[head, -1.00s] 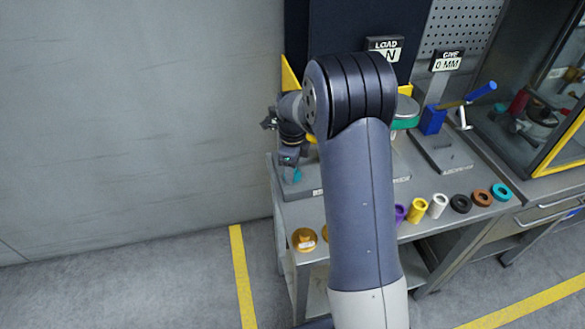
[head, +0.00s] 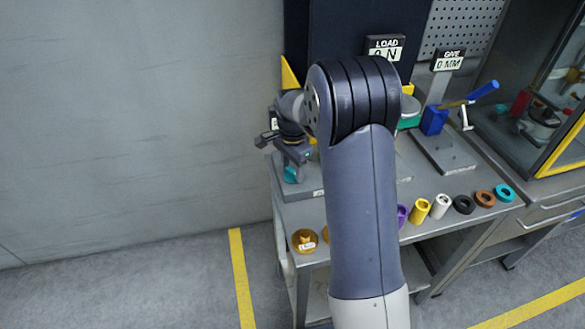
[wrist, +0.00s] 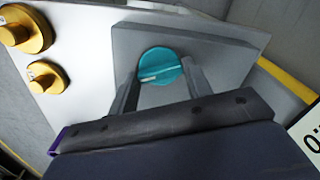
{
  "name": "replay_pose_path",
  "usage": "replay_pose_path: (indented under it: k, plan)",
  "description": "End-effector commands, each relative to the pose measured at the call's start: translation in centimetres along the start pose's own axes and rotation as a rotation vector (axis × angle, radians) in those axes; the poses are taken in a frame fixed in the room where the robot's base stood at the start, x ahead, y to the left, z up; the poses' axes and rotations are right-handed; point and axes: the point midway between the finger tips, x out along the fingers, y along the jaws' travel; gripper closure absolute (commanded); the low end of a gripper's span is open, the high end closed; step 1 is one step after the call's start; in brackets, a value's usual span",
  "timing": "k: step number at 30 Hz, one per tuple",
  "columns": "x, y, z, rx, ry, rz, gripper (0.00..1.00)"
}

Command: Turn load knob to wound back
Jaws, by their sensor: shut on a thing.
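The load knob (wrist: 161,66) is a round teal knob with a raised bar and a pale mark line, on a grey block in the wrist view. It shows small and partly hidden in the head view (head: 290,175). My gripper (wrist: 160,80) has one finger on each side of the knob and is shut on it. In the head view my gripper (head: 291,165) points down at the knob at the bench's left end. The load display (head: 384,48) is partly covered by my arm and seems to read 0 N.
Several coloured rings and sleeves (head: 441,206) stand along the bench's front edge. A brass piece (head: 304,241) sits at the front left corner. A gauge display (head: 449,61) reads 0 MM. A blue-handled fixture (head: 433,120) stands to the right. Floor at left is clear.

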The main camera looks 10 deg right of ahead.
Motion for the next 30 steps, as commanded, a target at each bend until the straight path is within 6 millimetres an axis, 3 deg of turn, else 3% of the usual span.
replay_pose_path:
  k: [30]
  plan:
    - [-0.08,-0.05,-0.03,-0.964,0.002,-0.002,0.76]
